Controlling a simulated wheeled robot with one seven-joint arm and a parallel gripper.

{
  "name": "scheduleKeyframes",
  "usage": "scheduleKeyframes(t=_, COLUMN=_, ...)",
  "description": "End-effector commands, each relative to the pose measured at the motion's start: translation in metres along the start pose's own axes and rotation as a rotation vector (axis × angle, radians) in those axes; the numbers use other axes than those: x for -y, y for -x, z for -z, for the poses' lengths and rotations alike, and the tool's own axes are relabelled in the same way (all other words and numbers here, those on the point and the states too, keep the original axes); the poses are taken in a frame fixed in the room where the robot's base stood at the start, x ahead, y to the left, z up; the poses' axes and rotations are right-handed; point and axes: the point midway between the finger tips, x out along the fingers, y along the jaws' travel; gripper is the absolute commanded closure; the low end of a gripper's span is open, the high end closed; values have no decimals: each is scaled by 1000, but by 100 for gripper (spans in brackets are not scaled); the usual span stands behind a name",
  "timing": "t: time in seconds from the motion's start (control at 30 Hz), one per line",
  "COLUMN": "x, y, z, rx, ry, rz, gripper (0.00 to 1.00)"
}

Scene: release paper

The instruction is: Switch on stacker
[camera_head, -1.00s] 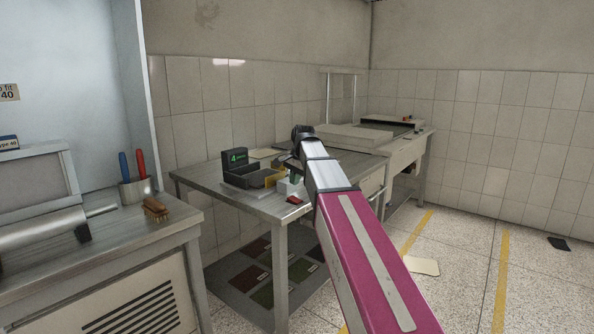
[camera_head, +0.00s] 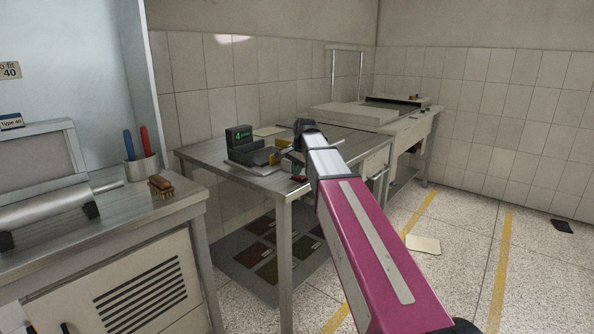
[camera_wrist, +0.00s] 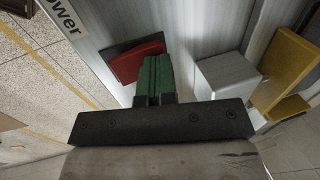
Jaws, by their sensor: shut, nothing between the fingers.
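A dark unit with a lit green display (camera_head: 239,136) stands on the metal table (camera_head: 215,155); I cannot tell whether it is the stacker. A small red switch (camera_head: 299,178) is at the table's front edge. In the wrist view the red switch (camera_wrist: 136,60) sits on a dark base, near a label ending in "ower" (camera_wrist: 62,16). My gripper (camera_wrist: 155,62) has green fingers pressed together, empty, beside the red switch and overlapping its right side in view. I cannot tell if they touch. In the head view my arm mostly hides the gripper.
A white block (camera_wrist: 226,76) and a yellow part (camera_wrist: 285,75) lie right of my fingers. A cup of tools (camera_head: 140,170) and a brush (camera_head: 161,186) are on the left bench. A large flat machine (camera_head: 355,115) is behind. The floor at right is mostly clear.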

Motion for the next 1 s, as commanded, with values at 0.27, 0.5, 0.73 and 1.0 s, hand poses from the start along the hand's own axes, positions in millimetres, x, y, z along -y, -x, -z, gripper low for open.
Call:
scheduleKeyframes(t=0.27, x=-2, y=0, z=0, rx=1, ry=0, rz=-2, gripper=100)
scheduleKeyframes(t=0.5, x=-10, y=4, z=-1, rx=1, ry=0, rz=-2, gripper=100)
scheduleKeyframes(t=0.73, x=-15, y=8, z=0, rx=1, ry=1, rz=-1, gripper=100)
scheduleKeyframes(t=1.0, x=-14, y=8, z=0, rx=1, ry=0, rz=-1, gripper=100)
